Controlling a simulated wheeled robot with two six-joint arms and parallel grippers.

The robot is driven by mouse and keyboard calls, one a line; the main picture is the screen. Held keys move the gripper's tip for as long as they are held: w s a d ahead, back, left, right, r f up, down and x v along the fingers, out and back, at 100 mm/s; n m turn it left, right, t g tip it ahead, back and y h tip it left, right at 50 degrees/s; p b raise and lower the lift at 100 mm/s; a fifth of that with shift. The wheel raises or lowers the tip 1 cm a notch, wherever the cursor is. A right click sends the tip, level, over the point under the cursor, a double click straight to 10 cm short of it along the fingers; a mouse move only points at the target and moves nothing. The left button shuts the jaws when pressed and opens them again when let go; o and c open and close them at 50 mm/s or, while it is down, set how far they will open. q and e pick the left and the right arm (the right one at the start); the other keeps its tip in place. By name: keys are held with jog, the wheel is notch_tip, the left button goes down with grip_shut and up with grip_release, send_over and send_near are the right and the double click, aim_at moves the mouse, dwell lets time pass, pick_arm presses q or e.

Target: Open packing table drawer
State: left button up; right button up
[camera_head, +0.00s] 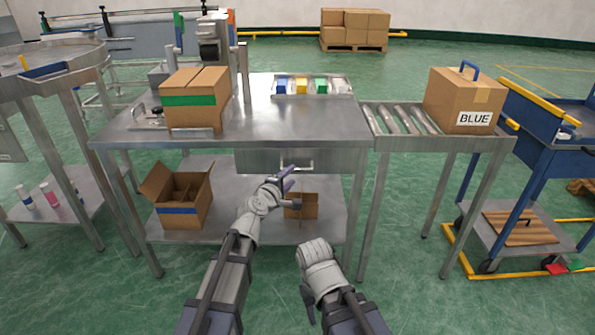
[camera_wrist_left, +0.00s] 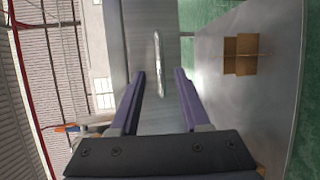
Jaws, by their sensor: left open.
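The packing table (camera_head: 300,125) is a steel bench. Its drawer (camera_head: 255,161) sits under the top, with its grey front looking flush and shut. A bar handle (camera_head: 297,168) is on the drawer front and also shows in the left wrist view (camera_wrist_left: 159,62). My left gripper (camera_head: 287,178) is just in front of and below the handle. In the left wrist view its purple fingers (camera_wrist_left: 161,85) are apart, with the handle beyond the gap between them and nothing held. My right arm is low at front centre; its gripper's jaws cannot be made out.
On the table stand a green-banded carton (camera_head: 195,100) and a bin of coloured items (camera_head: 310,86). A blue-banded open box (camera_head: 183,198) and a small box (camera_head: 302,205) are on the lower shelf. A roller conveyor (camera_head: 402,119) with a BLUE carton (camera_head: 463,100) adjoins the right side.

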aim_at(297, 170)
pick_arm(q)
jog(key=b+x, duration=0.1)
jog(key=x, duration=0.5)
jog(key=shift+w+d+f, duration=0.1)
jog(key=shift+w+f, duration=0.05)
jog(key=shift+w, duration=0.15)
jog(key=shift+c, duration=0.3)
grip_shut()
jog(key=shift+s, duration=0.1)
dwell(0.6)
